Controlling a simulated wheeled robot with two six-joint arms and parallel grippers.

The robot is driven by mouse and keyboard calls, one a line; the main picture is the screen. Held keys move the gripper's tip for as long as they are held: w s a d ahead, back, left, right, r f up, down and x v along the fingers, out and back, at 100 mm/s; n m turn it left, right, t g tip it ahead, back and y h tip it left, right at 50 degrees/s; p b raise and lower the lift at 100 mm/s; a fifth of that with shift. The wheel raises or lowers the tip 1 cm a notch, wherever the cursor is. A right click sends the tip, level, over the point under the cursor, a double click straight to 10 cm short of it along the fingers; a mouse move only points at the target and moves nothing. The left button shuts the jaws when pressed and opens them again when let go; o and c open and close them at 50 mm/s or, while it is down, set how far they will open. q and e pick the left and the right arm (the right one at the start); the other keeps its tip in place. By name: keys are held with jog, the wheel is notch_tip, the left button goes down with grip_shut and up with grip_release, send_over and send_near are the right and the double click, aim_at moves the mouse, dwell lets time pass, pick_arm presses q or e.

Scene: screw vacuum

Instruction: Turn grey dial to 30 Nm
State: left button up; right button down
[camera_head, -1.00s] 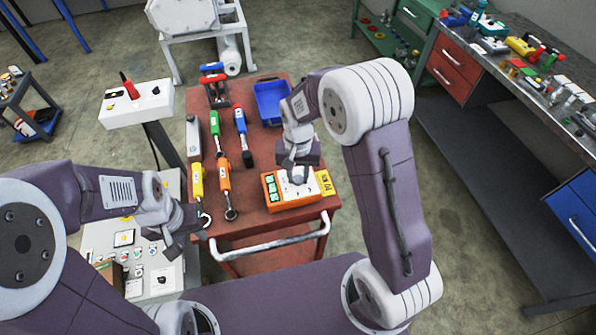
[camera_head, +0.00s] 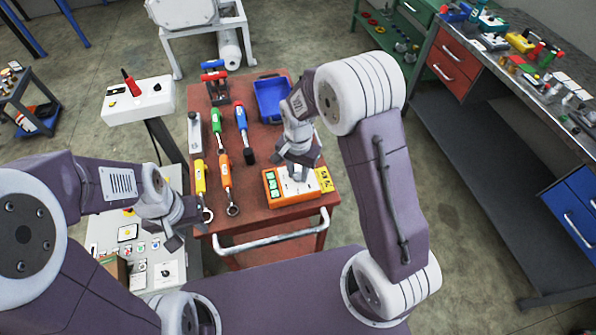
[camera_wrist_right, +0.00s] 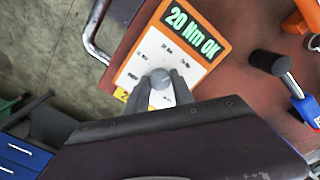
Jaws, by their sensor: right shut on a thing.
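The orange torque tester (camera_head: 291,198) with a white face sits at the cart's front right; it also shows in the right wrist view (camera_wrist_right: 222,62). Its green display (camera_wrist_right: 192,34) reads "20 Nm OK". The round grey dial (camera_wrist_right: 159,78) stands on the white face, with small printed marks around it. My right gripper (camera_wrist_right: 159,88) is shut on the dial, one finger on each side; from the head (camera_head: 297,170) it is over the tester and hides part of the face. My left gripper (camera_head: 187,238) appears open and empty, beside the cart's front left corner.
The red cart (camera_head: 262,222) also carries several torque wrenches, such as a yellow one (camera_head: 200,178) and an orange one (camera_head: 225,172). A blue bin (camera_head: 270,98) stands behind the tester. A metal handle (camera_head: 270,240) runs along the cart's front. A workbench is at the right.

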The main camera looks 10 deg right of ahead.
aim_at(298, 175)
jog(key=c, duration=1.1)
grip_release()
jog(key=shift+r, duration=0.1)
notch_tip(298, 175, up, 9)
